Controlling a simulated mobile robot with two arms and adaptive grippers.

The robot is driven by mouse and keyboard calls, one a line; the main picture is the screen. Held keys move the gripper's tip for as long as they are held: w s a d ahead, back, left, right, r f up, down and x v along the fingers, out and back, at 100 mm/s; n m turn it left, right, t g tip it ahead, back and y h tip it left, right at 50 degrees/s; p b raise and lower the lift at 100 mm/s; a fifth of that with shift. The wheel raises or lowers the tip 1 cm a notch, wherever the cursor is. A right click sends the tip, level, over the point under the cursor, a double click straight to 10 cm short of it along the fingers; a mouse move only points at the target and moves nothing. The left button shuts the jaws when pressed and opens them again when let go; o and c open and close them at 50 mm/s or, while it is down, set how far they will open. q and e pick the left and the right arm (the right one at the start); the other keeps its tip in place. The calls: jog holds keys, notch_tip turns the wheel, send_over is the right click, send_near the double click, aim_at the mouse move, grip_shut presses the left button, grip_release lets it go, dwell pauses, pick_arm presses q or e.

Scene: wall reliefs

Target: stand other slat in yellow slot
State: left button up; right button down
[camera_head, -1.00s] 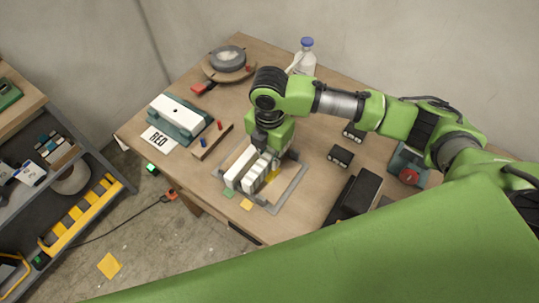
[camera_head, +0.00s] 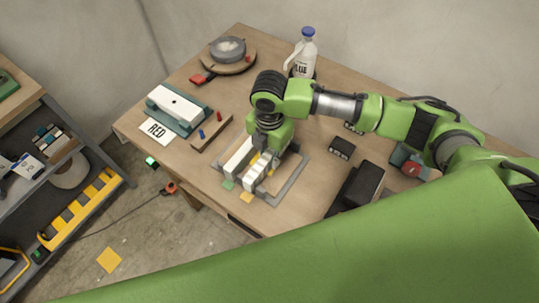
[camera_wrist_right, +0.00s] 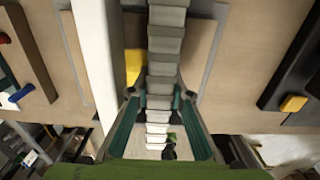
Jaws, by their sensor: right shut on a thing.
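My right gripper (camera_head: 264,150) points down over a grey frame (camera_head: 292,182) on the table. It is shut on a pale stepped slat (camera_head: 253,172); in the right wrist view this slat (camera_wrist_right: 165,60) runs between the teal fingers (camera_wrist_right: 158,120). Another white slat (camera_head: 237,157) stands to its left, apart from it, and also shows in the right wrist view (camera_wrist_right: 92,50). Yellow (camera_wrist_right: 133,66) shows beside the held slat. Whether the held slat's lower edge touches the base is hidden. My left gripper is not in view.
A yellow square (camera_head: 246,197) and a green square (camera_head: 228,184) lie at the frame's near side. A peg board (camera_head: 212,134) is to the left. Black blocks (camera_head: 341,148) and a black box (camera_head: 362,186) are to the right. A bottle (camera_head: 304,55) stands behind.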

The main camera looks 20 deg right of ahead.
jog(key=shift+f, duration=0.3)
jog(key=c, duration=1.8)
grip_release()
jog(key=shift+o, duration=0.2)
notch_tip(320, 180, up, 12)
